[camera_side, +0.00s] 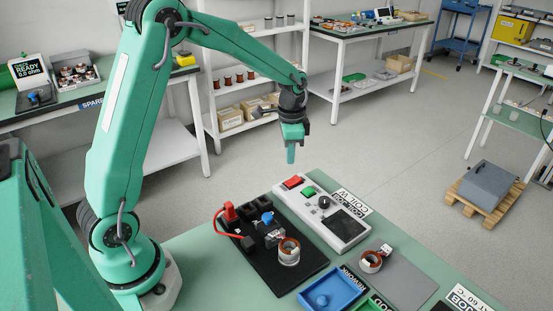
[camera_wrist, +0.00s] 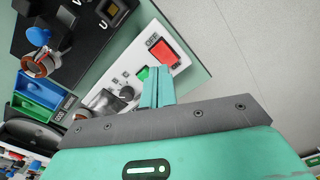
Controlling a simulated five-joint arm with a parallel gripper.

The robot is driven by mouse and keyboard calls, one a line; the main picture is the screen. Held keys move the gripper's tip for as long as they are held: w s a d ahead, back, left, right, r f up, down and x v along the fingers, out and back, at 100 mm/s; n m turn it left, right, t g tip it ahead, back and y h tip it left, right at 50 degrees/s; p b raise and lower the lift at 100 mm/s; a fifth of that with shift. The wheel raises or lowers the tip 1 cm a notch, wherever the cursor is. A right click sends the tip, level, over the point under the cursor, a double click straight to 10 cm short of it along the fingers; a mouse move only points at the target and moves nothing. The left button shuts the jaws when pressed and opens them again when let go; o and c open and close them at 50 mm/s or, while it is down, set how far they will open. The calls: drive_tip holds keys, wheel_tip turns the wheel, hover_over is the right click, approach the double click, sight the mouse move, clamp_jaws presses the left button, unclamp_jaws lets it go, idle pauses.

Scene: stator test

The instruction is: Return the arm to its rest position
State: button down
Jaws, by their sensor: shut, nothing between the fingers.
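My green arm is raised over the bench in the side view. My gripper (camera_side: 291,152) points down, shut and empty, in the air above the far end of the white test unit. Its closed teal fingers also show in the wrist view (camera_wrist: 157,88). The white test unit (camera_side: 345,232) has a red switch (camera_side: 293,182), a green button (camera_side: 309,191), a black knob and a dark screen. Left of it is a black fixture plate (camera_side: 268,275) with a copper-wound stator (camera_side: 289,250), a red plug (camera_side: 230,211) with a red lead, and a blue knob (camera_side: 267,218).
A blue bin (camera_side: 331,292) and a green bin stand at the front. A side bench (camera_side: 95,95) is behind my arm, with shelves beyond. The air around the gripper looks clear.

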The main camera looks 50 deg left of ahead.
drive_tip(key=shift+r, duration=0.1)
drive_tip(key=s+d+r+n+t, duration=0.3)
drive_tip(key=s+d+r, duration=0.1)
drive_tip(key=s+r, duration=0.7)
drive_tip(key=s+d+r+n+t, duration=0.2)
drive_tip(key=s+n, duration=0.1)
drive_tip(key=s, duration=0.8)
drive_tip(key=shift+s+r+t, duration=0.3)
drive_tip(key=shift+s, duration=0.05)
idle(0.8)
